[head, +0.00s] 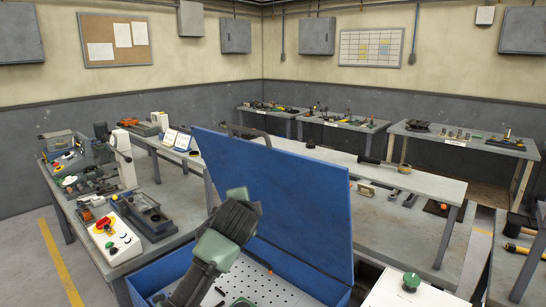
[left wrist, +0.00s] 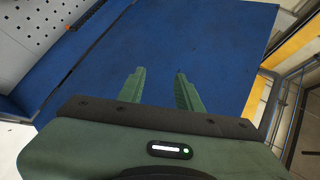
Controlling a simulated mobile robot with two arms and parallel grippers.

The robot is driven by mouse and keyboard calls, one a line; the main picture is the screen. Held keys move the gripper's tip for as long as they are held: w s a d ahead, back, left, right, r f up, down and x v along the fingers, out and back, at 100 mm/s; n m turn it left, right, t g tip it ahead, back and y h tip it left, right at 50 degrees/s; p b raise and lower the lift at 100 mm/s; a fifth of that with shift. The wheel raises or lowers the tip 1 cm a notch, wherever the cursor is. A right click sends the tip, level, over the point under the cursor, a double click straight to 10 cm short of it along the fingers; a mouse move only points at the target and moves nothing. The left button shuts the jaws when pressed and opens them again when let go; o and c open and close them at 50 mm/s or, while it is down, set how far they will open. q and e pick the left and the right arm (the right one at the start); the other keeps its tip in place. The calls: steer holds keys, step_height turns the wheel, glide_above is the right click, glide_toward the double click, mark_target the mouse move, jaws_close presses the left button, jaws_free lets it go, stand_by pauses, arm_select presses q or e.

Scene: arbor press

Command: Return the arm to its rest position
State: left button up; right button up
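My left arm comes in from the bottom of the head view, with its green and dark gripper (head: 237,195) raised in front of an upright blue panel (head: 310,190). In the left wrist view the two green fingers of my left gripper (left wrist: 157,72) are apart with nothing between them. A broad blue surface (left wrist: 215,45) lies beyond the fingertips; I cannot tell the distance to it. My right gripper is in neither view.
A white perforated plate (head: 270,289) lies in the blue box below the panel. A control box (head: 122,250) with a red-and-yellow button stands on the left bench. A white box (head: 385,294) with a green knob is at lower right. Benches with tools line the walls.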

arm_select(q)
steer(key=s+a+f+n+g, duration=0.2)
steer(key=s+a+f+n, duration=0.1)
steer(key=s+f, duration=0.8)
steer(key=s+a+f+n+g, duration=0.25)
steer(key=s+f, duration=0.55)
steer(key=f, duration=0.4)
steer(key=s+a+f+n+g, duration=0.2)
steer(key=s+f+n, duration=0.1)
steer(key=s, duration=0.7)
steer(key=s+a+f+n+g, duration=0.2)
steer(key=s+a, duration=0.1)
steer(key=s, duration=0.7)
steer(key=s+a+f+n+g, duration=0.2)
steer(key=s+f+n, duration=0.1)
steer(key=s, duration=0.8)
step_height(320, 180, down, 29)
steer(key=b, duration=0.4)
steer(key=s+a+f+g+b, duration=0.1)
steer(key=s+f+b, duration=0.1)
steer(key=s+f, duration=0.7)
steer(key=s+a+f+g+b, duration=0.1)
steer(key=s+a+f+b, duration=0.1)
steer(key=s+f, duration=0.6)
step_height(320, 180, down, 5)
steer(key=shift+s+f+b, duration=0.1)
steer(key=shift+s+b, duration=0.2)
steer(key=shift+s, duration=0.1)
